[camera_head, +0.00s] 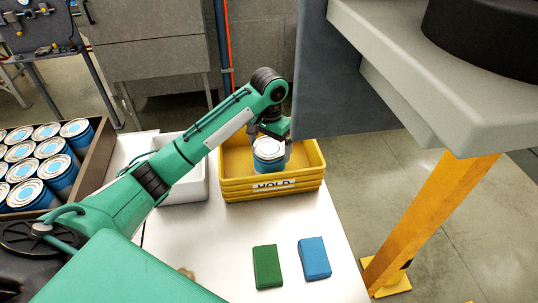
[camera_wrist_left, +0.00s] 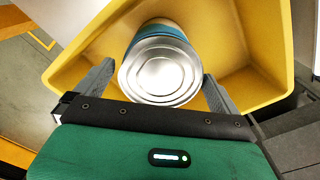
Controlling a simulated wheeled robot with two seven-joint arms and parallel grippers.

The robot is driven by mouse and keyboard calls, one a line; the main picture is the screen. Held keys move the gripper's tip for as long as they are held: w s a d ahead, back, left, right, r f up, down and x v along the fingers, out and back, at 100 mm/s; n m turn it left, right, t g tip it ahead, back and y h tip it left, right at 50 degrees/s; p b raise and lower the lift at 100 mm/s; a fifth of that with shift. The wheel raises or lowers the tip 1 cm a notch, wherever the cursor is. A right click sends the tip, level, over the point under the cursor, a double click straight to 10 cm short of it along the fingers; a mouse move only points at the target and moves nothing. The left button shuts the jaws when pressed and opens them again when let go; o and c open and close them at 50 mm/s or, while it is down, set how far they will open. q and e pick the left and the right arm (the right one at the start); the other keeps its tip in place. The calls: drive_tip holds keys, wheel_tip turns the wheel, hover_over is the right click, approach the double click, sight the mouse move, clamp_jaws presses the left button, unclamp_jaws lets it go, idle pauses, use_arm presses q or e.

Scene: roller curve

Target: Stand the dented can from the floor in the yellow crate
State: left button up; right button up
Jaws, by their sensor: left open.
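A can with a silver lid and a blue band (camera_head: 268,155) is inside the yellow crate (camera_head: 270,187), which is labelled HOLD. The can looks upright; its base is hidden by the crate wall and I cannot make out a dent. My left gripper (camera_head: 270,138) reaches down over the crate at the can. In the left wrist view the silver lid (camera_wrist_left: 160,72) sits between the two open fingers, one on each side, with the yellow crate wall (camera_wrist_left: 268,45) around it. Whether the fingers touch the can is unclear. My right gripper is not in view.
A brown tray (camera_head: 92,172) of several blue-banded cans stands at the left. A white bin (camera_head: 195,182) is beside the crate. A green block (camera_head: 267,266) and a blue block (camera_head: 314,258) lie on the white table (camera_head: 215,245). A yellow-orange post (camera_head: 432,215) stands at the right.

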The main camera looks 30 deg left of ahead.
use_arm(q)
wheel_tip(320, 180, up, 8)
drive_tip(key=shift+a+f, duration=0.1)
idle(0.4)
drive_tip(key=shift+s, duration=0.1)
